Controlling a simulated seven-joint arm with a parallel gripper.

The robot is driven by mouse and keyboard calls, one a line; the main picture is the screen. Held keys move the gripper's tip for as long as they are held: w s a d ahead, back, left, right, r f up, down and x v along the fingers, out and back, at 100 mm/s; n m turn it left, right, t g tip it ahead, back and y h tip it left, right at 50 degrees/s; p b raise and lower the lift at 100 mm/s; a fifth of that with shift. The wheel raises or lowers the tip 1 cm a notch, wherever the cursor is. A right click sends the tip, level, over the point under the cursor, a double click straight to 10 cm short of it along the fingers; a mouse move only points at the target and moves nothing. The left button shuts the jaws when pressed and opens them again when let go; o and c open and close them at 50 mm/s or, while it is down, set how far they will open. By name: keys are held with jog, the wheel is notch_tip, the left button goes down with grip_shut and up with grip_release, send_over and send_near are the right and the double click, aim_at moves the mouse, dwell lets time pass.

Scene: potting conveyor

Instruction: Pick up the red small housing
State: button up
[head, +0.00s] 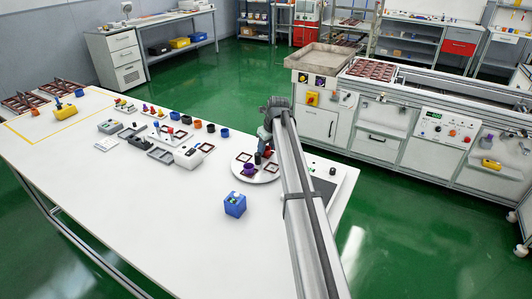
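My gripper (264,149) is right of the row, low over a round white plate (262,177). Something dark and reddish shows at its tip; I cannot tell whether it is held. My arm partly hides the plate, and the fingers are unclear.
A purple cup (249,169) and square brown frames stand on the plate. A blue box (235,205) stands in front of it. Grey trays and white fixtures (188,156) lie left of the plate. The table's front left (130,200) is clear.

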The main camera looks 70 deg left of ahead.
jog(key=c, duration=0.6)
jog(key=shift+r, duration=0.15)
